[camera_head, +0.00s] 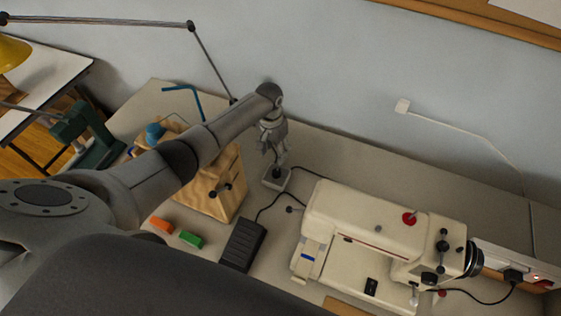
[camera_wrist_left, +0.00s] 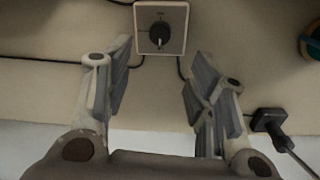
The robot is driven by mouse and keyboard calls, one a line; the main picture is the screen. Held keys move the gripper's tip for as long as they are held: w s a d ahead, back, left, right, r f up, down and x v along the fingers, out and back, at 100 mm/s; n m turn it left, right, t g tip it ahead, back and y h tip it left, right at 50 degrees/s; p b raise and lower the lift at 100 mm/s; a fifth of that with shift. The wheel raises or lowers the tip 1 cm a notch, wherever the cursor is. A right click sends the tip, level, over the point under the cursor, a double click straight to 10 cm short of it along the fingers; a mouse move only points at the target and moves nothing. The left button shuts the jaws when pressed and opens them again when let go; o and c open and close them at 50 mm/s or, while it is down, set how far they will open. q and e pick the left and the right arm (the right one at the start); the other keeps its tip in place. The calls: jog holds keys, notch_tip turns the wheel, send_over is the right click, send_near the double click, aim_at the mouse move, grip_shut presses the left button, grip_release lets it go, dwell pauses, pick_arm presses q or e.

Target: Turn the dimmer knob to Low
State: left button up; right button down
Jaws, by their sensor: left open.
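The dimmer is a small pale square box (camera_head: 284,186) on the table, close to the wall, with a round dark knob (camera_head: 277,174) on top. In the left wrist view the box (camera_wrist_left: 178,46) and knob (camera_wrist_left: 159,33) show at the top middle. A light mark on the knob points toward the bottom of that view; the lettering is too small to read. My left gripper (camera_head: 272,150) hangs pointing down just above the knob. In the left wrist view its open, empty fingers (camera_wrist_left: 159,68) stand apart, with the knob beyond them. My right gripper is not seen.
A cream sewing machine (camera_head: 355,225) stands right of the dimmer. A black foot pedal (camera_head: 243,246), an orange block (camera_head: 161,225) and a green block (camera_head: 191,239) lie in front. A wooden block (camera_head: 227,190) stands left. Dark cables run near the dimmer.

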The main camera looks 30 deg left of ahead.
aim_at(276, 172)
pick_arm(q)
jog(key=f+b, duration=0.2)
jog(key=f, duration=0.1)
jog(key=f+b, duration=0.6)
jog(key=shift+s+d+f, duration=0.2)
jog(key=shift+s+f, duration=0.1)
jog(key=shift+f+b, duration=0.5)
jog(key=shift+b, duration=0.1)
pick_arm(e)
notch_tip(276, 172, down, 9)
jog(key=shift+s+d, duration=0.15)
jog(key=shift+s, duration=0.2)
pick_arm(q)
jog(key=shift+c, duration=0.2)
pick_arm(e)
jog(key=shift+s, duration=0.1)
pick_arm(q)
jog(key=shift+c, duration=1.1)
jog(key=c, duration=0.8)
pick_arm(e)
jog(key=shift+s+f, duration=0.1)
